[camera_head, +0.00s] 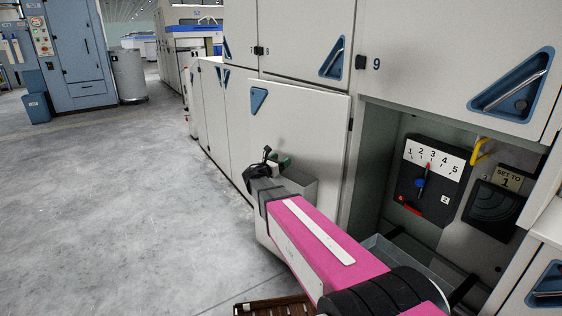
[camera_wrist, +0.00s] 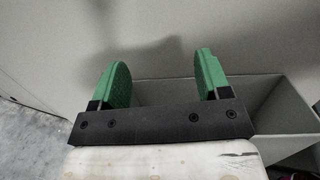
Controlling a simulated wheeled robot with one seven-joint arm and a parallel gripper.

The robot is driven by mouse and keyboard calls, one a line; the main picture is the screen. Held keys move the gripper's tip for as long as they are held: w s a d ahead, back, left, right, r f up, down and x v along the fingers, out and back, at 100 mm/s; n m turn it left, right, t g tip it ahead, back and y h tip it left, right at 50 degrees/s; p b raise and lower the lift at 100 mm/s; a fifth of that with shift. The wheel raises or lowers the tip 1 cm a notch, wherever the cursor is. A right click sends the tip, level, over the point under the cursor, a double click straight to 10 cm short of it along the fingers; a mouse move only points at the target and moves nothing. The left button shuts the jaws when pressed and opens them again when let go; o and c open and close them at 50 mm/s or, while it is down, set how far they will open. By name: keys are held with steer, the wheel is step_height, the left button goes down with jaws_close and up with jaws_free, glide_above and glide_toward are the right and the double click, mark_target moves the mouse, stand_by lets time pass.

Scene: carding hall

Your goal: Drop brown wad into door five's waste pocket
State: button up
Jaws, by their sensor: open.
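My gripper (camera_head: 276,161) is open, with its two green-padded fingers spread beside a pale door panel (camera_head: 300,125). In the wrist view, nothing shows between the fingers (camera_wrist: 155,82). A grey open-topped box, which looks like the waste pocket (camera_head: 303,187), is fixed against that panel, partly hidden by my arm. In the wrist view, the pocket (camera_wrist: 285,118) lies beneath and behind the fingers; its inside is mostly hidden. No number five is legible on this panel. I see no brown wad in either view.
An open bay (camera_head: 385,180) right of the panel holds a dial plate (camera_head: 433,170), a yellow handle (camera_head: 482,150) and a "SET TO 1" sign (camera_head: 507,178). A brown slatted thing (camera_head: 275,307) is at the bottom edge. Grey floor (camera_head: 110,210) on the left is clear.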

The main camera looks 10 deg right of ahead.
steer(key=v, duration=1)
steer(key=shift+s, duration=0.15)
steer(key=shift+a, duration=0.1)
